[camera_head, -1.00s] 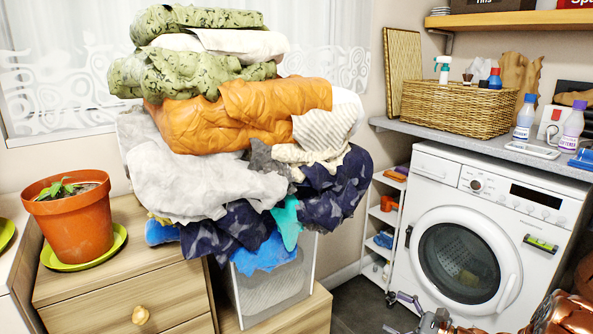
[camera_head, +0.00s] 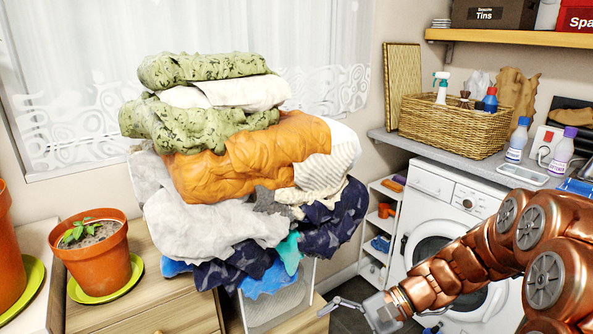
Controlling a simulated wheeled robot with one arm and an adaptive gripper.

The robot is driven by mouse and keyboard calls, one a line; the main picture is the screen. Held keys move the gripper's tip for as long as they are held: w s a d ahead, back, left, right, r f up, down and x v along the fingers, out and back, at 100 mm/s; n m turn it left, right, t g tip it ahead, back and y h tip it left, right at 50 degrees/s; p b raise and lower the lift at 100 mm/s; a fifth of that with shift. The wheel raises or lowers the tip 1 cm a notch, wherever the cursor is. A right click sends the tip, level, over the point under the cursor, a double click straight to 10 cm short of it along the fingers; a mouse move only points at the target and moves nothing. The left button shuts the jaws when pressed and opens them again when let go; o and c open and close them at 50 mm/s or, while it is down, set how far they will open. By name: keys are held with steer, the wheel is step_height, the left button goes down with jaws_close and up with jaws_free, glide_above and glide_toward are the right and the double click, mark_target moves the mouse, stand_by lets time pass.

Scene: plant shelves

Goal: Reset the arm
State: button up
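My gripper (camera_head: 343,306) is at the bottom of the view, right of centre, at the end of my copper-coloured arm (camera_head: 480,260). The arm reaches in from the right edge, in front of the washing machine (camera_head: 432,190). One thin finger points left toward the foot of the laundry basket. The second finger does not show clearly, so the opening cannot be judged. I see nothing held in it.
A tall heap of laundry (camera_head: 255,150) bulges over its basket (camera_head: 262,312) left of my gripper. A potted plant (camera_head: 98,262) stands on a wooden cabinet (camera_head: 150,312) at left. A counter (camera_head: 400,140) holds a wicker basket (camera_head: 450,125) and bottles. Dark floor shows near the gripper.

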steer(key=s+d+r+n+h+p, duration=0.4)
steer(key=s+d+r+h+p, duration=0.1)
steer(key=s+r, duration=0.4)
steer(key=s+d+r+n+h+p, duration=0.4)
steer(key=s+r+h+p, duration=0.3)
steer(key=s+r+p, duration=0.2)
steer(key=shift+s+d+r+t+p, duration=0.2)
steer(key=shift+s+d+t+p, duration=0.35)
steer(key=shift+s, duration=0.55)
steer(key=shift+s+d+r, duration=0.1)
steer(key=shift+d, duration=0.15)
